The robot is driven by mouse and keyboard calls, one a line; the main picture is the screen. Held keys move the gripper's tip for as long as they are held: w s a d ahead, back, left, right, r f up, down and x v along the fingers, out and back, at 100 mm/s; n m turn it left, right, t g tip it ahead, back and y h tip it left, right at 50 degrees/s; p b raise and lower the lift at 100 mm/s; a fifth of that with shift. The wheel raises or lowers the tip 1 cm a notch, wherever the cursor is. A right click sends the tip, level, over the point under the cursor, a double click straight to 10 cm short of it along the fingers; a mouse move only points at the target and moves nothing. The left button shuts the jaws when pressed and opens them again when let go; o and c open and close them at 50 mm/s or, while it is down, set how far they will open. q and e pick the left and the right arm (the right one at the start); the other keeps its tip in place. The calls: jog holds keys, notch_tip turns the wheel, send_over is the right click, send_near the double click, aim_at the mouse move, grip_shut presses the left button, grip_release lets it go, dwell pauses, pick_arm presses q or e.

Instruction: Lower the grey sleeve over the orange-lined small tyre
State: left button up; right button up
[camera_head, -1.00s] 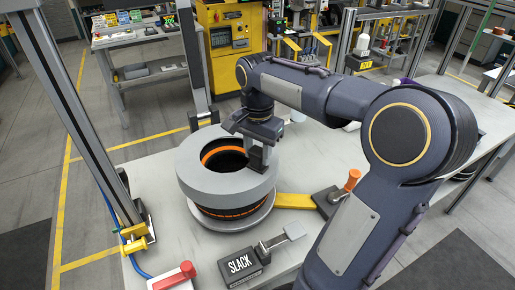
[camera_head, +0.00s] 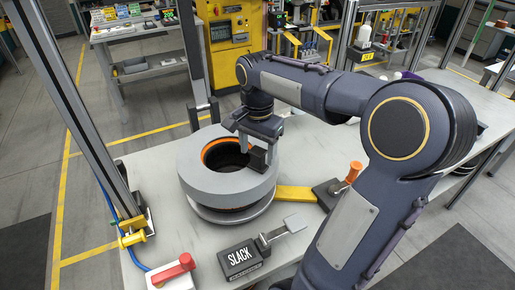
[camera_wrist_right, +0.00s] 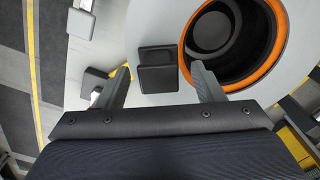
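The thick grey sleeve (camera_head: 200,178) sits level around the small tyre on the white table in the head view. The tyre's orange lining (camera_head: 210,152) shows inside the sleeve's hole, and its outer side is hidden by the sleeve. A dark block-shaped grip (camera_head: 258,161) stands on the sleeve's top; in the right wrist view the grip (camera_wrist_right: 157,78) lies between my spread fingers, with gaps beside it. My right gripper (camera_head: 258,150) is open above the sleeve, fingers either side of the grip. The orange lining (camera_wrist_right: 188,50) also shows in the wrist view. My left gripper is out of view.
A round grey base (camera_head: 235,216) lies under the sleeve. A yellow bar (camera_head: 295,196) leads to an orange-handled lever (camera_head: 352,174) at right. A box marked SLACK (camera_head: 240,259) and a red-handled device (camera_head: 174,268) are in front. A grey post (camera_head: 70,105) stands at left.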

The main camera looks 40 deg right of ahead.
notch_tip(320, 180, up, 8)
jog(key=shift+f, duration=0.1)
dwell(0.5)
dwell(0.4)
jog(key=s+a+f+n+t+y, duration=0.2)
jog(key=s+a+f+n, duration=0.4)
jog(key=a+n, duration=0.1)
jog(key=s+a+f+n+t+y, duration=0.1)
jog(key=s+a+f+n+t, duration=0.2)
jog(key=s+a+f+n, duration=0.3)
jog(key=a+n, duration=0.1)
jog(key=a, duration=0.3)
jog(key=shift+s+a+t+y, duration=0.15)
jog(key=shift+s+t+y, duration=0.15)
jog(key=shift+y, duration=0.1)
